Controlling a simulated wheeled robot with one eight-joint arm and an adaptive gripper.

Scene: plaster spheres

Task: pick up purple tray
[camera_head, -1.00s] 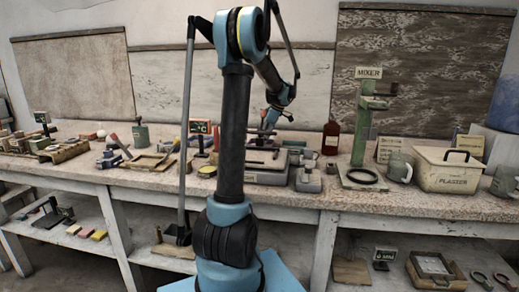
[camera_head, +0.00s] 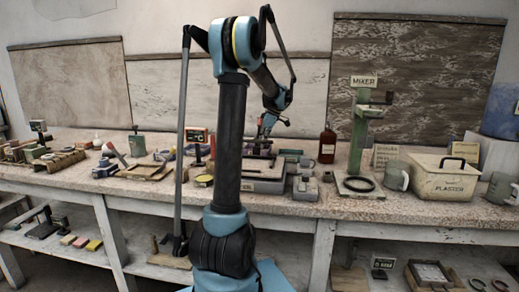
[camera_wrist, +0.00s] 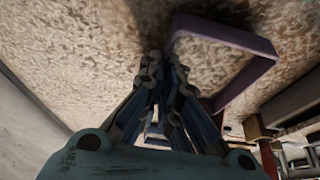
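The purple tray (camera_wrist: 226,34) fills the upper right of the wrist view, its raised rim around a pale speckled floor. Its near left edge runs behind my right finger. My gripper (camera_wrist: 165,60) points at the tray's left side, with its two fingertips close together by that edge. I cannot tell whether they touch or hold the rim. In the head view my gripper (camera_head: 268,128) is low over the back of the bench, and the tray is too small and covered to make out clearly there.
Grey equipment (camera_head: 262,186) stands below my gripper on the bench (camera_head: 405,206). A brown bottle (camera_head: 328,145), the green mixer stand (camera_head: 357,140) and the plaster box (camera_head: 442,180) are to the right. Tools and wooden trays crowd the left.

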